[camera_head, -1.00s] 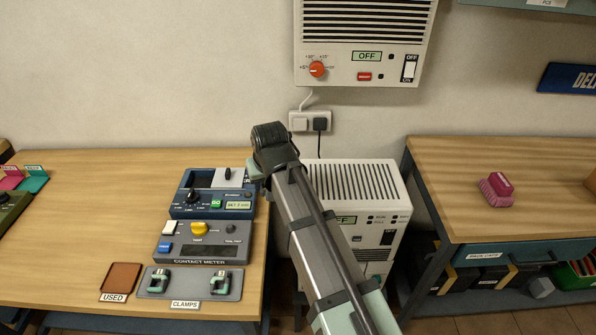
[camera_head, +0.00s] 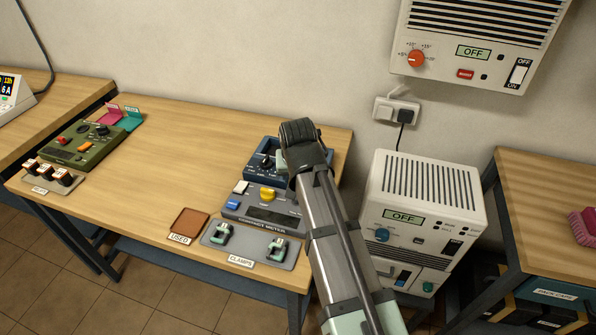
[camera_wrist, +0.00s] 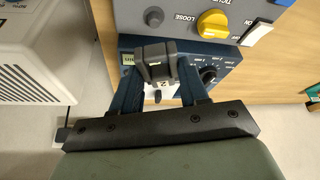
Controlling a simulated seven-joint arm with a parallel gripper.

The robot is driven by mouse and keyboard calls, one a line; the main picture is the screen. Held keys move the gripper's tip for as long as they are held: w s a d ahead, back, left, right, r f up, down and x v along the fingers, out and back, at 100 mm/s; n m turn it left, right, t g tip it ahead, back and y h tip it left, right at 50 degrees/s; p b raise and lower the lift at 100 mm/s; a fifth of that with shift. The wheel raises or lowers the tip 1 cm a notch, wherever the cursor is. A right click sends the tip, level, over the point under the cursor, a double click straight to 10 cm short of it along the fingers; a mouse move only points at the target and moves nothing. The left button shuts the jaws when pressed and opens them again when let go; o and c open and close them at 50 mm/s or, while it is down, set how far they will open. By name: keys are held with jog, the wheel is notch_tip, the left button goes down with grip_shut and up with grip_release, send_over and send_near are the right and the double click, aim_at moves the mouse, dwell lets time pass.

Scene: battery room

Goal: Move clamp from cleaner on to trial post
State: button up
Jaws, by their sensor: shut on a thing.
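My gripper (camera_wrist: 158,82) is shut on a dark grey clamp (camera_wrist: 157,52), held between its blue fingers. In the head view my arm's end covers the jaws and clamp. Behind the clamp in the wrist view is the blue cleaner (camera_wrist: 222,58) with its black dial; it shows partly in the head view (camera_head: 262,160). I cannot tell whether the clamp touches it. The grey contact meter (camera_head: 240,206) stands in front of the cleaner. A dark round post (camera_wrist: 153,16), apparently the trial post, stands on the meter near its yellow knob (camera_wrist: 213,23), apart from the clamp.
Two other clamps (camera_head: 223,234) (camera_head: 276,249) sit on the grey clamps tray (camera_head: 249,243). A brown used tray (camera_head: 190,222) lies beside it. A white unit (camera_head: 425,200) stands right of the table. The table's middle (camera_head: 190,150) is clear.

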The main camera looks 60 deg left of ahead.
jog(key=shift+f, duration=2.4)
jog(key=shift+d+f, duration=0.1)
jog(key=shift+f, duration=1)
dwell(2.0)
dwell(0.3)
jog(key=o, duration=1.2)
jog(key=shift+v, duration=1.45)
